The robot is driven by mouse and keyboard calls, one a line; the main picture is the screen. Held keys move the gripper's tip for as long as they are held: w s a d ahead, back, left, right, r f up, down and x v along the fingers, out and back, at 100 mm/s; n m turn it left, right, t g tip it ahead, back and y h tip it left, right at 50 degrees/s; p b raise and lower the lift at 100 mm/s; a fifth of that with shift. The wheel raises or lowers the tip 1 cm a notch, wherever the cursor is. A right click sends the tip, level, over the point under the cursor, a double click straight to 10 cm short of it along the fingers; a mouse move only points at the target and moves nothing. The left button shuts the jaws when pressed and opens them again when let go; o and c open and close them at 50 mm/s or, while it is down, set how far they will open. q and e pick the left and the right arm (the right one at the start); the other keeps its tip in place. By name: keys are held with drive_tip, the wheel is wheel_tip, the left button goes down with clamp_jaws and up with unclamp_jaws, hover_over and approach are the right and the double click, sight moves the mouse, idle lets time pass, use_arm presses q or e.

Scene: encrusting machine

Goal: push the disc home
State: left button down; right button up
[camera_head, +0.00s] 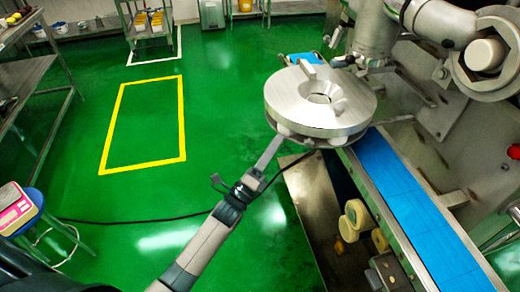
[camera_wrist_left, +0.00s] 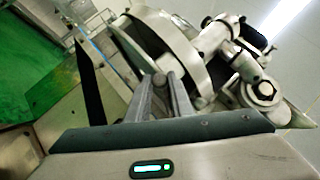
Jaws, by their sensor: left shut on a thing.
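The disc (camera_head: 320,98) is a thick round silver metal piece with a round opening and a bar across its top left. In the camera_head view it sits beside the machine, above the blue belt. My left gripper (camera_head: 276,147) reaches up from below to the near left underside of the disc. In the left wrist view my fingers (camera_wrist_left: 165,84) are close together at the disc's rim (camera_wrist_left: 182,48). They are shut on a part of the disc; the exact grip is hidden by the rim. My right gripper is not in view.
The machine's metal body (camera_head: 460,120) stands close on the right. A blue conveyor belt (camera_head: 415,215) runs below the disc, with pale rollers (camera_head: 356,214) beside it. Open green floor (camera_head: 200,110) lies to the left. A black cable (camera_head: 150,220) crosses the floor.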

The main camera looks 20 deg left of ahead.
use_arm(q)
drive_tip(key=c, duration=1.6)
unclamp_jaws()
drive_tip(key=shift+o, duration=0.2)
drive_tip(key=shift+s+a, duration=0.1)
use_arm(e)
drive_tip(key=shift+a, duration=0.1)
